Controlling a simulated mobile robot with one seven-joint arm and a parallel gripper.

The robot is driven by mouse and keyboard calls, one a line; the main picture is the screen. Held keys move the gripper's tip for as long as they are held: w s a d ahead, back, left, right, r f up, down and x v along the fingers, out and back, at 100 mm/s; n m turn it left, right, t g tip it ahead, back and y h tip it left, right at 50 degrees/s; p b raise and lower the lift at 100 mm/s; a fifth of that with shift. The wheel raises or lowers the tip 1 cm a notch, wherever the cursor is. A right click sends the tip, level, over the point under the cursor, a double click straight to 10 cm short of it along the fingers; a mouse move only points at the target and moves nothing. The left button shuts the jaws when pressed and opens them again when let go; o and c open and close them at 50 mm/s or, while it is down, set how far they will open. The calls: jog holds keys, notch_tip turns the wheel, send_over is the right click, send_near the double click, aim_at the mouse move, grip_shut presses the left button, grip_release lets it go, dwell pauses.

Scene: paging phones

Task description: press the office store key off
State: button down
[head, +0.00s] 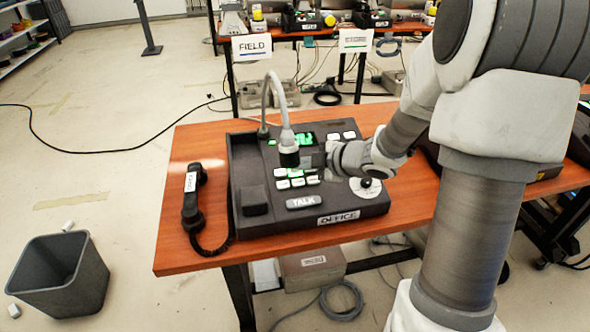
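The office paging phone (268,218) is a dark desk console labelled OFFICE on its front edge, on an orange-brown table (185,245). Its green screen (303,139) is lit. Below it is a block of small keys (296,179), several glowing green and some white. I cannot read which one is the store key. My gripper (318,160) reaches in from the right, over the upper part of the key block, and hides part of it. I cannot tell whether its fingers are open or touch a key.
A gooseneck microphone (288,145) arches over the keys, close to the gripper. The black handset (192,205) lies off its cradle on the table at left. A TALK bar (303,202) and a round dial (366,188) flank the front. FIELD (251,47) and STORE (355,40) signs hang behind.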

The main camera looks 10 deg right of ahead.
aim_at(302, 180)
jog(key=shift+f, duration=0.25)
dwell(0.3)
jog(key=shift+r, duration=0.1)
jog(key=shift+s+r+p, duration=0.1)
jog(key=shift+r+p, duration=0.25)
jog(key=shift+p, duration=0.1)
jog(key=r+p, duration=0.1)
jog(key=r, duration=0.1)
jog(key=s+r+p, duration=0.1)
jog(key=r+p, duration=0.2)
jog(key=p, duration=0.1)
jog(key=shift+s+r, duration=0.25)
jog(key=shift+r, duration=0.15)
dwell(0.3)
